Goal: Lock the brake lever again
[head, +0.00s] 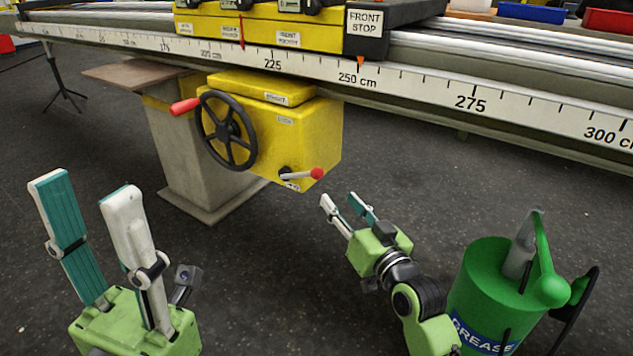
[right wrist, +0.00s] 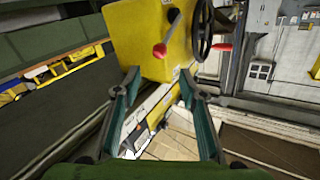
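The brake lever (head: 302,175) is a short metal rod with a red ball knob at its right end. It sits low on the front of the yellow gearbox (head: 300,135) and lies nearly level. It also shows in the right wrist view (right wrist: 166,40), beyond the fingers. My right gripper (head: 344,205) is open and empty, a little below and right of the red knob in the head view, apart from it. My left gripper (head: 85,195) is open and empty at the lower left, well away from the gearbox.
A black handwheel (head: 226,131) with a red handle (head: 185,106) is left of the lever on the gearbox. A long rail with a centimetre scale (head: 420,88) runs above. A green grease drum (head: 490,290) stands at the lower right. The floor between is clear.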

